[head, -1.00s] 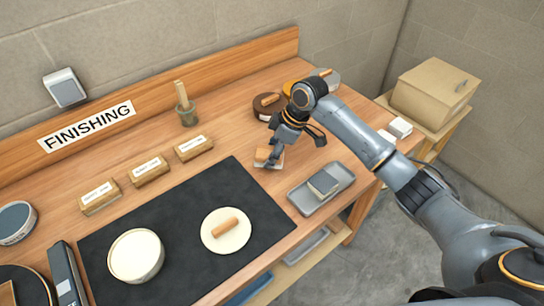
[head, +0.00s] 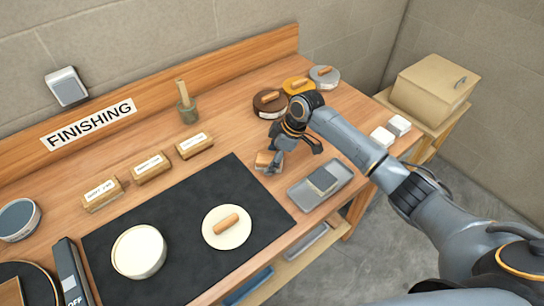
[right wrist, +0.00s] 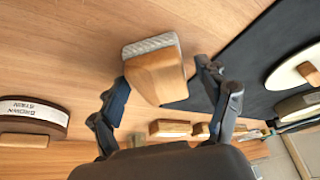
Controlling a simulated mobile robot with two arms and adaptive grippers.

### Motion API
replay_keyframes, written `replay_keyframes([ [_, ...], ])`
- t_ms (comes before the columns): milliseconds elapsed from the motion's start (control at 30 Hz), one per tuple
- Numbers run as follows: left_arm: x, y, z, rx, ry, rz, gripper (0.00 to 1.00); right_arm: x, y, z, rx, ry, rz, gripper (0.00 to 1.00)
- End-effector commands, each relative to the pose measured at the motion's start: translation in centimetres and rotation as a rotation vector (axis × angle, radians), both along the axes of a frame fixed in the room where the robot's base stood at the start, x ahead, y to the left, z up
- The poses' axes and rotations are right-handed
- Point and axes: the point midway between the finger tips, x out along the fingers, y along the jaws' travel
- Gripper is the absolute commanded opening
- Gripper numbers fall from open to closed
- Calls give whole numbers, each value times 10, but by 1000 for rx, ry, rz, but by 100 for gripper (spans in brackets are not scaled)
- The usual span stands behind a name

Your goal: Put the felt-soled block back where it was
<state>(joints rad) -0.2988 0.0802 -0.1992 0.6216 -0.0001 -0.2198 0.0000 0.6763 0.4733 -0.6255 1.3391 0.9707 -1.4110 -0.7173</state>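The felt-soled block (head: 263,158) is a small wooden block with a pale grey sole. It is near the far right corner of the black mat, above or on the bare wood; I cannot tell which. In the right wrist view the block (right wrist: 158,75) sits between the fingers, tilted, its pale sole at the far end. My left gripper is not in view.
The black mat (head: 190,205) bears a white tub (head: 138,252) and a round pale disc (head: 241,236). Labelled wooden blocks (head: 150,168) stand left; round tins (head: 269,101) stand behind.

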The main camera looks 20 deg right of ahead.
Motion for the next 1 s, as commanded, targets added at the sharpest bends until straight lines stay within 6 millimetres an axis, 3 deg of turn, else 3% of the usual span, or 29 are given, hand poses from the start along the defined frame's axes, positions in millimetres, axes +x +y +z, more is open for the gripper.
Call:
replay_keyframes([
  [333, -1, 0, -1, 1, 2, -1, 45, 0, -3, 10, 0, -2, 0, 77],
  [800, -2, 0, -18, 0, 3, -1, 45, -15, -34, 95, 0, -3, 0, 77],
  [1000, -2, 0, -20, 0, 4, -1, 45, -18, -40, 112, 1, 0, 0, 77],
])
